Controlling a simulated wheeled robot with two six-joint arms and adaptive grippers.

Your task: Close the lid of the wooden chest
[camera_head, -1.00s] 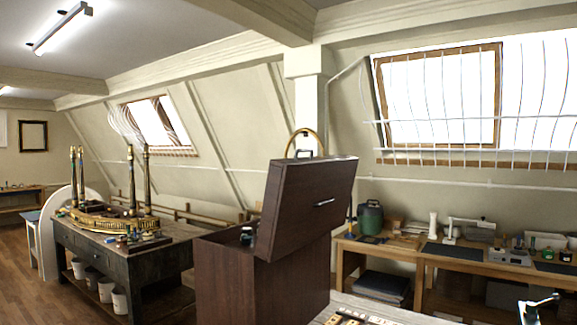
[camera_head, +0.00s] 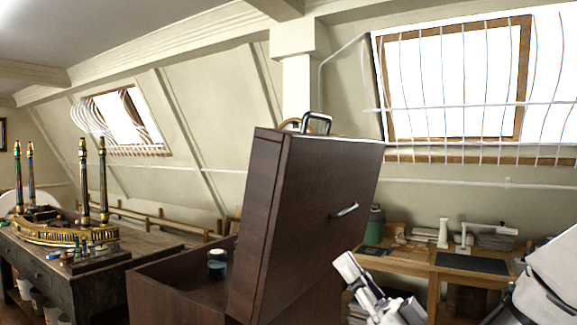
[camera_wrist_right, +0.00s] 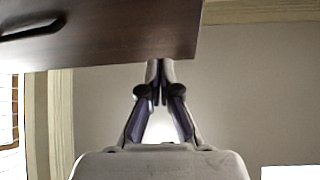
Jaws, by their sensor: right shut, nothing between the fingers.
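The wooden chest (camera_head: 165,305) is dark brown, and its lid (camera_head: 300,220) stands open, raised and leaning a little to the right. The lid's broad face bears a metal handle (camera_head: 344,210); another handle (camera_head: 317,122) shows at its top edge. My right gripper (camera_head: 345,265) is shut and empty, to the right of the lid and below the face handle. In the right wrist view the fingertips (camera_wrist_right: 160,68) are at the edge of the lid (camera_wrist_right: 120,35); I cannot tell if they touch it. My left gripper is out of view.
A small jar (camera_head: 217,263) shows in the chest's open side. A dark workbench (camera_head: 150,255) with a gilt model (camera_head: 65,235) stands at left. A wooden bench (camera_head: 430,270) with tools stands behind my right arm, under the window.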

